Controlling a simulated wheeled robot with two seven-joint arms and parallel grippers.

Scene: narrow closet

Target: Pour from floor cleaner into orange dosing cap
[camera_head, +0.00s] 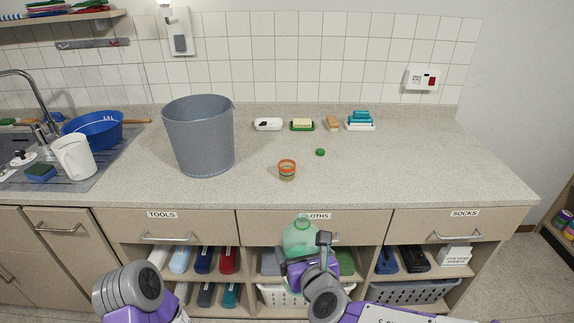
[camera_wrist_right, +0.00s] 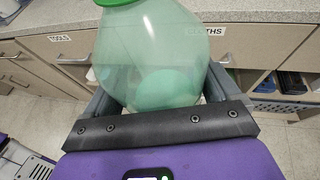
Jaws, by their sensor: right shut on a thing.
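The floor cleaner is a translucent green bottle (camera_head: 299,238), held in front of the cloths drawer, off the counter. In the right wrist view the bottle (camera_wrist_right: 155,55) fills the space between the fingers, with a green part at its neck (camera_wrist_right: 116,3). My right gripper (camera_head: 306,262) is shut on the bottle. The orange dosing cap (camera_head: 287,170) stands on the counter near its front edge, up and slightly left of the bottle; its lower part looks darker, and I cannot tell what is inside. My left gripper is out of view; only part of its arm shows at lower left.
A grey bucket (camera_head: 199,136) stands left of the dosing cap. A small green cap (camera_head: 320,152) lies to its right. The right side of the counter (camera_head: 430,165) is clear.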

